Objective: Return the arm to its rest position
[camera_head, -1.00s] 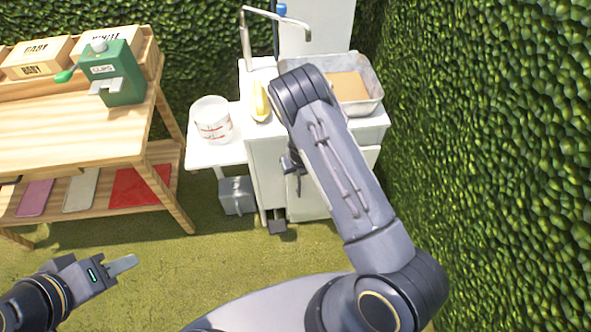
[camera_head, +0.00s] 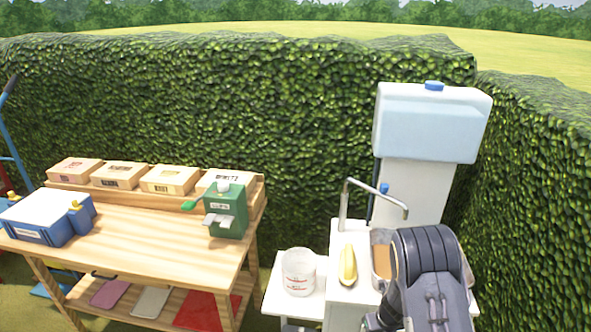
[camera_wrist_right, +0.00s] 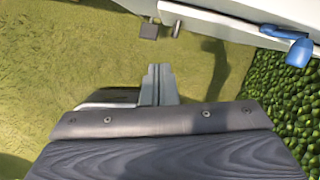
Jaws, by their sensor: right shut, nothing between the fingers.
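My right arm (camera_head: 430,270) rises from the bottom edge at the right of the head view, in front of the white sink stand. Its gripper (camera_wrist_right: 158,85) shows in the right wrist view with the fingers together and nothing between them, above bare grass. In the head view the right gripper cannot be made out behind the arm and the picture's edge. My left arm and gripper are out of view.
A sink stand (camera_head: 345,300) with a tap and water tank (camera_head: 430,125) stands behind my right arm. A bucket (camera_head: 298,272) is beside it. A wooden bench (camera_head: 150,250) with a green dispenser (camera_head: 226,212) is left. A blue tool (camera_wrist_right: 299,52) shows in the wrist view. Hedges enclose the area.

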